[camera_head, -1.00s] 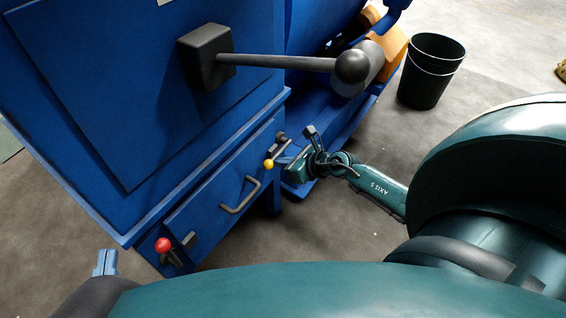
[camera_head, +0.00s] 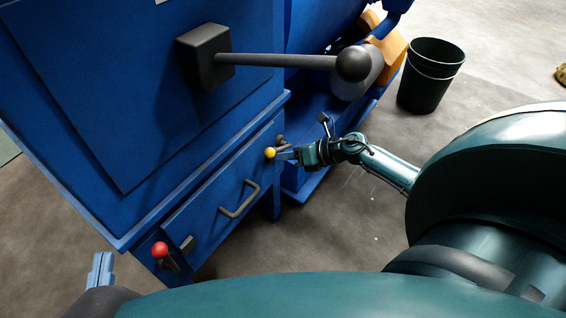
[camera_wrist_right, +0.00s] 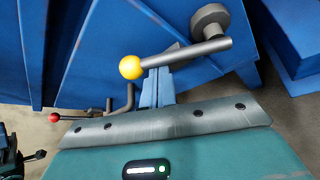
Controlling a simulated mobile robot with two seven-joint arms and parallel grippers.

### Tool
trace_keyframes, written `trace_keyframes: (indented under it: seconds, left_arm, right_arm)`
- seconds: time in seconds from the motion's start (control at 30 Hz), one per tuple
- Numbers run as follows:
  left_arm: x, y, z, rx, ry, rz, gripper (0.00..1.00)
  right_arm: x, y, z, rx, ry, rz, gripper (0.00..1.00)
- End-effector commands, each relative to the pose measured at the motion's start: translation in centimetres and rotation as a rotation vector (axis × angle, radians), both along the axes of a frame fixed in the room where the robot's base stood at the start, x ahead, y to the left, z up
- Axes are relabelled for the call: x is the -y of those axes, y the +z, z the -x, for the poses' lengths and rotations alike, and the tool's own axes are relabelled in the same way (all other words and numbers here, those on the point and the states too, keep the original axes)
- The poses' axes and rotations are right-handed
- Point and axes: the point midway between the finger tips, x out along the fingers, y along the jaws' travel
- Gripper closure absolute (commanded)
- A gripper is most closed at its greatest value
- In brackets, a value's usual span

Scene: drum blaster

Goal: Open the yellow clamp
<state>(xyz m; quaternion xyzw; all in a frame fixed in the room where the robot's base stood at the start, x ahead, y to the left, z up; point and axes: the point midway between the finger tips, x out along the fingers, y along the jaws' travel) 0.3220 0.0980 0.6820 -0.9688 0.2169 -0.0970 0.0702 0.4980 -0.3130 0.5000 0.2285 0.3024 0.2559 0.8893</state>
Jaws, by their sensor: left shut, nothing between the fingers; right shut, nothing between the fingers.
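The yellow clamp is a dark lever with a yellow ball (camera_head: 270,153) at its end, on the right part of the blue machine's lower panel. In the right wrist view, its yellow ball (camera_wrist_right: 131,67) is at the lever's left end, and the rod runs right to a round dark pivot (camera_wrist_right: 210,20). My right gripper (camera_head: 281,155) is shut and empty, its fingertips beside the yellow ball. In the right wrist view, the blue-grey fingers (camera_wrist_right: 157,78) point up just under the rod, right of the ball; contact cannot be told. My left gripper (camera_head: 103,262) is shut and empty, low at the left.
A red-knobbed clamp (camera_head: 160,250) is at the panel's left end. A grey handle (camera_head: 239,199) sits mid-panel. A large dark lever (camera_head: 290,62) juts out above. A black bin (camera_head: 430,76) stands on the floor at the right. Floor in front is open.

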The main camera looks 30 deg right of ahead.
Motion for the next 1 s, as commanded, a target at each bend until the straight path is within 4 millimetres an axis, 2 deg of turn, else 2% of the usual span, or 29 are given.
trace_keyframes:
  seconds: [0.5, 1.0]
  left_arm:
    - [0.6, -0.7, -0.1, -0.004, -0.028, 0.076, 1.0]
    - [1.1, -0.4, -0.1, 0.001, -0.063, 0.146, 1.0]
  right_arm:
    - [2.1, 2.3, -1.0, -0.183, -0.004, -0.454, 1.0]
    - [4.1, 3.5, -1.8, -0.337, -0.003, -0.823, 1.0]
